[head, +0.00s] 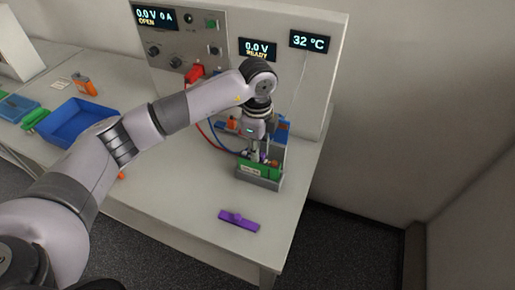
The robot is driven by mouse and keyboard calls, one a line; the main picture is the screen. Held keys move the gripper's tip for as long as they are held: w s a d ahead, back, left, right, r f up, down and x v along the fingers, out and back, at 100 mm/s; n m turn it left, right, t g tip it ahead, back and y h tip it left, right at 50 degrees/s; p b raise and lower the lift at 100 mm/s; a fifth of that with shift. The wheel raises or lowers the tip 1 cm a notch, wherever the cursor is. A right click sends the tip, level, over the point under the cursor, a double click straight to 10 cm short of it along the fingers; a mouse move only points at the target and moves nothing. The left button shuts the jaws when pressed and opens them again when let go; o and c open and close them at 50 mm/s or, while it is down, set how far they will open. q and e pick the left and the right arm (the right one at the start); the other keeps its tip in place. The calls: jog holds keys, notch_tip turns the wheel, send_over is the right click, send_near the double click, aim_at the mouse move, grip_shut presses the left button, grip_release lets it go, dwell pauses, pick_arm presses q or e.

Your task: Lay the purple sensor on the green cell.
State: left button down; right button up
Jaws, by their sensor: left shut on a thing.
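The green cell (248,170) sits in a grey open-topped holder (262,183) near the right end of the table. My left gripper (257,154) points down right over the cell and is shut on a small purple piece (263,157), which looks like the purple sensor. The fingers hide most of it, and I cannot tell whether it touches the cell. A larger purple bar (238,220) with a raised middle lies on the table in front of the holder. My right gripper is not in view.
A grey instrument panel behind carries displays reading 0.0 V and 32 °C (312,40). Red and blue cables run from it towards the holder. A blue tray (72,112) stands at left. The table's right edge is close to the holder.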

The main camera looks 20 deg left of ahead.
pick_arm(q)
jog(key=shift+f, duration=0.2)
jog(key=c, duration=1.5)
grip_release()
jog(key=shift+o, duration=0.2)
jog(key=shift+r, duration=0.1)
